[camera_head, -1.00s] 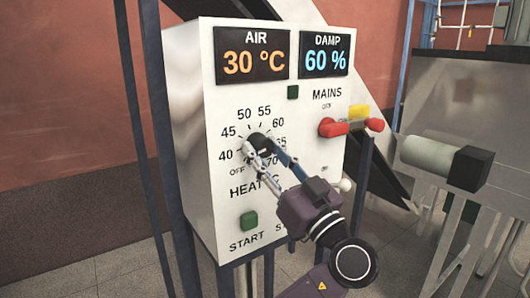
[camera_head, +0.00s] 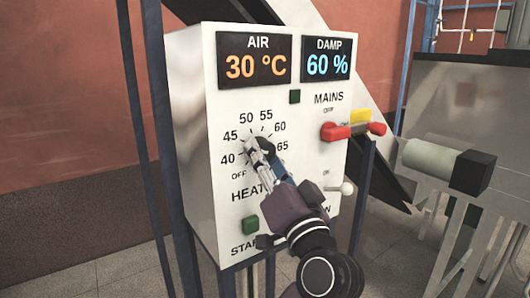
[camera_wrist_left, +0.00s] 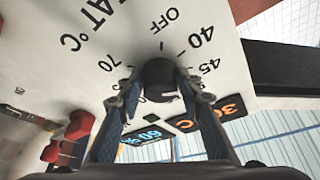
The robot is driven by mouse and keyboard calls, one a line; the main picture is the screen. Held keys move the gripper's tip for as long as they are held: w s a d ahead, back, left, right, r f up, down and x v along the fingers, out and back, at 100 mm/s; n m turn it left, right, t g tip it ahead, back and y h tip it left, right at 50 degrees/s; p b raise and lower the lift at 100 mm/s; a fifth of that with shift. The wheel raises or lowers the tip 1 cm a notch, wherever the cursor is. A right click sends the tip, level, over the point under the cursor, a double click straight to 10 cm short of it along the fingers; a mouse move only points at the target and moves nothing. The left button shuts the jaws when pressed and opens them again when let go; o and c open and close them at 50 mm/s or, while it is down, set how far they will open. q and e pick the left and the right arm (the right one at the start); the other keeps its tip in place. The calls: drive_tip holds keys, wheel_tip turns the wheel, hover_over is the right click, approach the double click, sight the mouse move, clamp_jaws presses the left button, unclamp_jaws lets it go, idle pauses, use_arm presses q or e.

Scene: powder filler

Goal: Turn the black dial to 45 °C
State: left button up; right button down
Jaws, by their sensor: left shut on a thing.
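The black dial (camera_head: 265,146) sits on the white control panel (camera_head: 205,120), ringed by printed marks from OFF and 40 to 65 and above. My left gripper (camera_head: 258,156) is at the dial, with its fingers partly covering it in the head view. In the left wrist view the dial (camera_wrist_left: 160,76) is between the two fingertips (camera_wrist_left: 160,84), which are shut on its sides. I cannot clearly read which mark the dial points to. My right gripper is not in view.
The AIR display (camera_head: 254,60) reads 30 °C and the DAMP display (camera_head: 327,59) reads 60 %. A red handle (camera_head: 338,131) sticks out right of the dial. A green button (camera_head: 250,224) is below, close to my left arm. A white knob (camera_head: 347,188) is at lower right.

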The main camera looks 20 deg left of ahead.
sight(258, 96)
use_arm(q)
drive_tip(key=shift+m+h, duration=0.4)
drive_tip(key=shift+m, duration=0.3)
drive_tip(key=o, duration=1.2)
drive_tip(key=shift+c, duration=0.2)
wheel_tip(258, 96, up, 10)
drive_tip(key=shift+s+f, duration=0.15)
drive_tip(key=shift+w, duration=0.2)
drive_tip(key=shift+s+r, duration=0.1)
drive_tip(key=shift+r, duration=0.1)
drive_tip(key=shift+c, duration=0.2)
